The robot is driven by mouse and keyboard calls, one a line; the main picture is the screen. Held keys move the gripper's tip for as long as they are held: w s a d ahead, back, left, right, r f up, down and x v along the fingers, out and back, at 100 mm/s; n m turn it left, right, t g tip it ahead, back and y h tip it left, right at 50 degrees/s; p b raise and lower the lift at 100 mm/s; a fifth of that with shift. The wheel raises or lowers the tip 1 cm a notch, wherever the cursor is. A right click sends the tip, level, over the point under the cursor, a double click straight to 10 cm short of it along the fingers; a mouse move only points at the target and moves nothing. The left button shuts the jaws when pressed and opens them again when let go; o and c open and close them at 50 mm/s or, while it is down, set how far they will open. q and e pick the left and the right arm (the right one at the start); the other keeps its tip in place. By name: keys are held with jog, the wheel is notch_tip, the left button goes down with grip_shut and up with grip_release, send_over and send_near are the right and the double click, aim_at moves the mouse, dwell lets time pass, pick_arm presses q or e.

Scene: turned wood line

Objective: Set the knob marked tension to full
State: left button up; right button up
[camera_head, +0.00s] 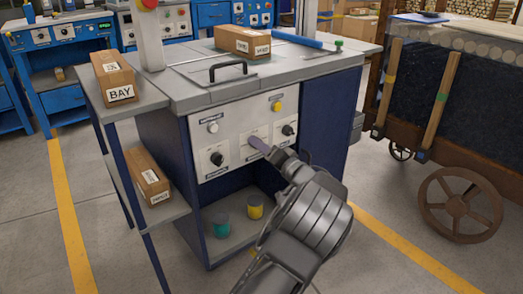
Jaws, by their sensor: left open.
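The control panel (234,135) on the front of the grey and blue cabinet carries several knobs. A dark knob (216,158) is at lower left, another dark knob (288,130) at right, a pale knob (212,127) at upper left and a yellow one (276,106) at upper right. The labels are too small to read, so I cannot tell which is marked tension. My left gripper (258,144) is open at the middle of the panel, in front of a plate whose knob it hides. I cannot tell whether it touches anything. My right gripper is not in view.
Boxes stand on the cabinet top (243,41) and on the left side shelves (115,77). A teal can (221,227) and a yellow can (254,207) sit in the open bay below. A wheeled cart (460,140) stands at right.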

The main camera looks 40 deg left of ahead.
pick_arm(q)
jog(key=shift+c, duration=0.3)
grip_shut()
dwell(0.3)
